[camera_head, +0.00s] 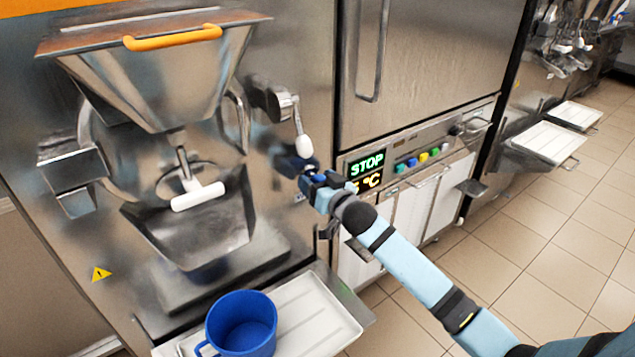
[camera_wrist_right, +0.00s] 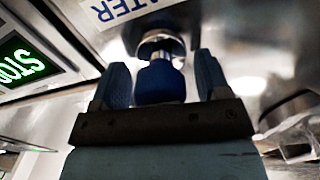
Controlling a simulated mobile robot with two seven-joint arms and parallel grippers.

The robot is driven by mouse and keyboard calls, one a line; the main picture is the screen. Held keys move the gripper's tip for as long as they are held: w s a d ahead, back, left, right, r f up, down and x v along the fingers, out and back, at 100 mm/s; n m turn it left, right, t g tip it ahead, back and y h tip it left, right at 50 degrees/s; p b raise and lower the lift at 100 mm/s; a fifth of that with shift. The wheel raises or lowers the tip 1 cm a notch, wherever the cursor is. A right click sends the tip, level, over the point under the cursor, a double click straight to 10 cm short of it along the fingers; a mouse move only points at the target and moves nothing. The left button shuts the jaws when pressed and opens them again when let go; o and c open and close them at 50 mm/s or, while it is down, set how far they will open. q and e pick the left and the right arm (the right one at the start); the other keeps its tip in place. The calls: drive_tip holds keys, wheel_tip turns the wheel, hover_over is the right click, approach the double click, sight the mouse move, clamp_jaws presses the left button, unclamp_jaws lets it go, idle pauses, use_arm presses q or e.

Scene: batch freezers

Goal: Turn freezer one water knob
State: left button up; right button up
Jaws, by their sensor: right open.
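The blue water knob (camera_wrist_right: 160,82) shows in the right wrist view on a short metal stem below a label reading "ATER" (camera_wrist_right: 128,8). My right gripper (camera_wrist_right: 160,84) is open, with one finger on each side of the knob. I cannot tell whether a finger touches it. In the head view my right gripper (camera_head: 297,166) is at the front panel of the freezer (camera_head: 300,60), left of the green STOP display (camera_head: 366,164). There I cannot clearly tell the knob from the dark blue fingers. My left gripper is not in view.
A white-handled lever (camera_head: 303,146) is just above my right gripper. A blue pitcher (camera_head: 242,325) stands on a white tray (camera_head: 318,312) at the bottom. The hopper with an orange handle (camera_head: 172,38) is at upper left. Tiled floor (camera_head: 560,230) is clear at right.

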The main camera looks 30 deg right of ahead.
drive_tip(key=c, duration=0.9)
